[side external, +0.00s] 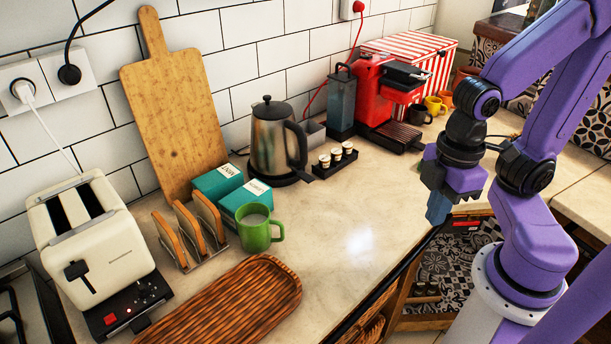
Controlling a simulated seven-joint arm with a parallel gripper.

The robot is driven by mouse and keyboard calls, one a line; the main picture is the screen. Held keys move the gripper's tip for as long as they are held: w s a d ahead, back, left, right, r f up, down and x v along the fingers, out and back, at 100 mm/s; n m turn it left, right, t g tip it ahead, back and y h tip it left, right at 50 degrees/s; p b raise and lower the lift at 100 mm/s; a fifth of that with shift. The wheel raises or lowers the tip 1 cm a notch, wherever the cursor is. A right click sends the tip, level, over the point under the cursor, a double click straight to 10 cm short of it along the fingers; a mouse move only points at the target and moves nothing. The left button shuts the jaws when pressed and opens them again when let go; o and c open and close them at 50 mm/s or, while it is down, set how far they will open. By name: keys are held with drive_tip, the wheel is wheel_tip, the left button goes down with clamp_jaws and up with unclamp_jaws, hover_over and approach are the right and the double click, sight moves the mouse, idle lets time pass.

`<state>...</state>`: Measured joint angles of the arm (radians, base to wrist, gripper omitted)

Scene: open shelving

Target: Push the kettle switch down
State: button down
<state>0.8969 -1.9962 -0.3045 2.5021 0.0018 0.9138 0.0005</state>
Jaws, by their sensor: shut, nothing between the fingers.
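The kettle (271,142) is brushed metal with a black lid and a black handle on its right side. It stands upright on a dark base on the counter, near the tiled wall. A small dark lever (302,174), which looks like the switch, sticks out low at the right below the handle; its exact position is too small to tell. My gripper (437,212) is shut and empty, pointing down near the counter's front edge. It is well to the right of the kettle and apart from it.
Teal boxes (218,183), a green mug (258,228), a toast rack (190,235) and a toaster (92,240) are left. The counter (350,220) between gripper and kettle is clear.

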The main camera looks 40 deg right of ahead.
drive_tip(key=n+t, duration=0.3)
drive_tip(key=n, duration=2)
approach(310, 179)
drive_tip(key=shift+w+a+r, duration=0.1)
drive_tip(key=shift+a+r, duration=0.05)
drive_tip(key=shift+r, duration=0.2)
drive_tip(key=shift+x, duration=3.5)
